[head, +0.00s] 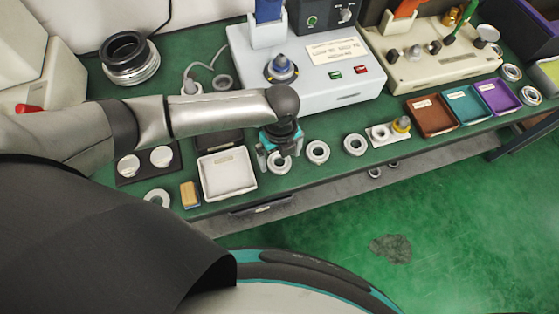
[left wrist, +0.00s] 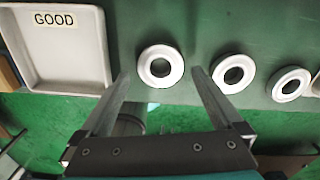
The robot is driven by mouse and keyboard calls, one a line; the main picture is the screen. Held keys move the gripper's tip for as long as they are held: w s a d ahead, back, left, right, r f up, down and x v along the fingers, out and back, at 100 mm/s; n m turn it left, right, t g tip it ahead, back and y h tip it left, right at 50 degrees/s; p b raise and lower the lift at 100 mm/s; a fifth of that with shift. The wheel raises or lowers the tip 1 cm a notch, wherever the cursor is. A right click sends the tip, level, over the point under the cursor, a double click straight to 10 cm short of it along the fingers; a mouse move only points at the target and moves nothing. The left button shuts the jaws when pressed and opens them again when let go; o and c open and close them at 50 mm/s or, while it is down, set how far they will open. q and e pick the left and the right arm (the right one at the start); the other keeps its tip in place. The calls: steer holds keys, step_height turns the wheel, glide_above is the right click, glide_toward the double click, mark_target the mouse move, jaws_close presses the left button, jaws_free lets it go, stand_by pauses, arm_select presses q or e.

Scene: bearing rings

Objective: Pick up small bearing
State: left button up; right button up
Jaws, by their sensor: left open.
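Several small pale bearing rings lie flat in a row on the green bench. The leftmost bearing (head: 281,169) is partly hidden under my left gripper (head: 280,152) in the head view. In the left wrist view, this bearing (left wrist: 146,68) shows between the two open fingertips of my left gripper (left wrist: 158,73), which holds nothing. I cannot tell how high the fingers are above it. A second bearing (head: 318,160) and a third bearing (head: 355,153) lie to the right. They also show in the left wrist view. My right gripper is out of view.
A white tray (head: 227,190) labelled GOOD stands just left of the leftmost bearing. A white control box (head: 345,88) stands behind. Brown (head: 430,118), teal and purple trays are at the right. The bench's front edge runs close in front of the bearings.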

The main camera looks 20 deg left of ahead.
arm_select(q)
steer(key=shift+f, duration=0.95)
steer(key=c, duration=1.6)
